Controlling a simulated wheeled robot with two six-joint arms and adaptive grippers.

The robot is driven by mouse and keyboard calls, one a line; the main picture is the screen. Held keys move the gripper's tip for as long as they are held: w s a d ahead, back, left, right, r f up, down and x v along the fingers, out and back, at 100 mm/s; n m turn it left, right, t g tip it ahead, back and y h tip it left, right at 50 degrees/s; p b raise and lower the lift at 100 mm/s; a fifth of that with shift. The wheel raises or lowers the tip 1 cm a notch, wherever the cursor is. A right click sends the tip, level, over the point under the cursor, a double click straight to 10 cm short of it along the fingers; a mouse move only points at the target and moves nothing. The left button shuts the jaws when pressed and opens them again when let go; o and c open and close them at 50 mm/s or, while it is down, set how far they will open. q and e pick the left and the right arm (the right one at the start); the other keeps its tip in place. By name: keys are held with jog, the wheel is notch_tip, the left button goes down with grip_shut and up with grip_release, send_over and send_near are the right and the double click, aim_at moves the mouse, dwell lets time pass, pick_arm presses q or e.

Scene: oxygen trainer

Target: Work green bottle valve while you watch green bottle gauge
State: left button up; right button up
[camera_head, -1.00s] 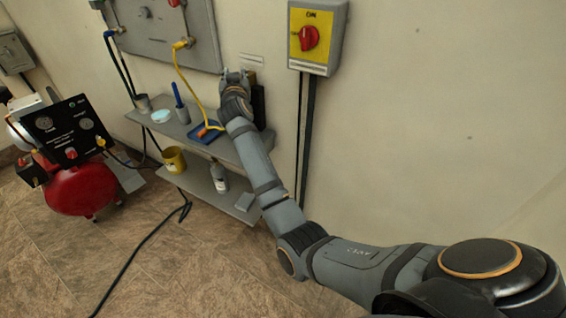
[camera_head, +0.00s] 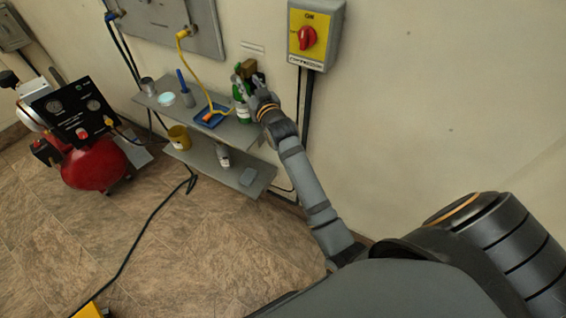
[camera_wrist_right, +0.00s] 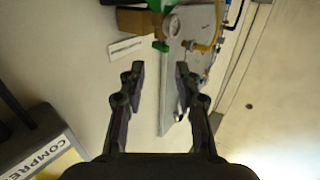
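The green bottle (camera_head: 239,91) stands at the right end of the upper grey shelf, partly hidden by my right gripper (camera_head: 249,80). In the right wrist view, my right gripper (camera_wrist_right: 160,70) is open, with nothing between its fingers. A round pale gauge (camera_wrist_right: 172,26) and a small green part (camera_wrist_right: 161,46), perhaps the bottle's valve, lie just beyond the fingertips. I cannot read the gauge's needle. The fingers appear apart from the green part. My left gripper is not in view.
A brown block (camera_head: 249,67) is behind the bottle. A blue tray (camera_head: 203,106) with a yellow hose (camera_head: 190,70) is to its left. A red compressor (camera_head: 95,166) stands at left.

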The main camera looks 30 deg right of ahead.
jog(key=s+d+f+g, duration=0.2)
jog(key=s+f+g, duration=0.6)
jog(key=s+f, duration=0.8)
notch_tip(320, 180, down, 4)
jog(key=shift+r+n+p, duration=0.2)
jog(key=shift+n+p, duration=0.1)
jog(key=shift+p, duration=0.15)
jog(key=shift+d, duration=0.1)
